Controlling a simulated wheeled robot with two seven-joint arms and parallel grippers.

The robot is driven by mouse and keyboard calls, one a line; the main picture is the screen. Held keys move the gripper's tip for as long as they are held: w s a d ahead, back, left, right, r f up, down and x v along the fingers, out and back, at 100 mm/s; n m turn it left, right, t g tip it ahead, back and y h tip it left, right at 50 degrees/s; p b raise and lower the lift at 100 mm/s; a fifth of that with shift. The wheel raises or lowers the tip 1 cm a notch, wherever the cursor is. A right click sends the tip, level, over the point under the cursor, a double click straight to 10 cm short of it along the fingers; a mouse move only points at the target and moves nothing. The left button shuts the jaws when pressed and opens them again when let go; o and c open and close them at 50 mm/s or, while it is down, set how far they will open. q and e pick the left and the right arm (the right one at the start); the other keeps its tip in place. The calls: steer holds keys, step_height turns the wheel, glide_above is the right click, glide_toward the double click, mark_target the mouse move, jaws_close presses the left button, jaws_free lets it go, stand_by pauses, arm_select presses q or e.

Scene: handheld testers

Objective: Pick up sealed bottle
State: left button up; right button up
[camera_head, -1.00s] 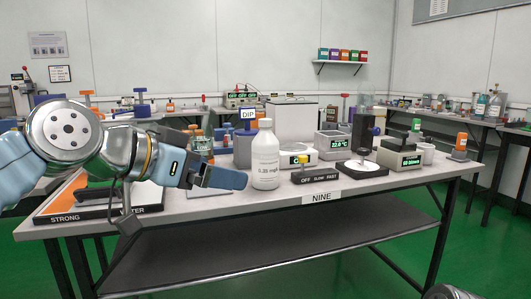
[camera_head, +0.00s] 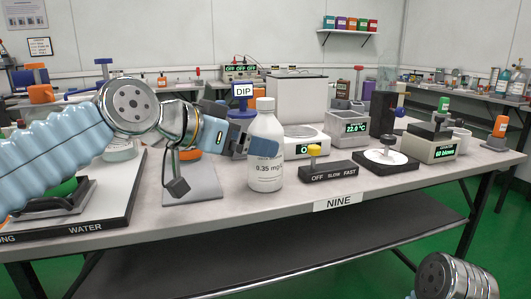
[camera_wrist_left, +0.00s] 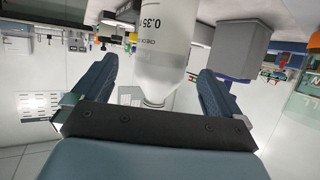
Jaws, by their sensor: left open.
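The sealed bottle (camera_head: 265,160) is white with a white cap and a printed label reading 0.35 mg. It stands upright near the front of the table, left of the NINE sign. My left gripper (camera_head: 240,138) reaches in from the left at the upper part of the bottle. In the left wrist view, the picture is upside down and the bottle (camera_wrist_left: 166,45) shows between the two open fingers, with a gap on each side. The fingers are not closed on it. Only a metal part of my right arm shows at the bottom right; its gripper is out of view.
A black OFF/SLOW/FAST switch (camera_head: 327,169) with a yellow knob stands close right of the bottle. A blue DIP container (camera_head: 240,125) and a white balance (camera_head: 304,140) stand behind it. A grey plate (camera_head: 192,185) lies left, beside a WATER tray (camera_head: 88,228).

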arm_select(q)
steer(key=x, duration=0.6)
steer(key=shift+w+r, duration=0.15)
steer(key=shift+w, duration=0.05)
steer(key=shift+c, duration=0.3)
steer(key=shift+r, duration=0.1)
steer(key=c, duration=1.3)
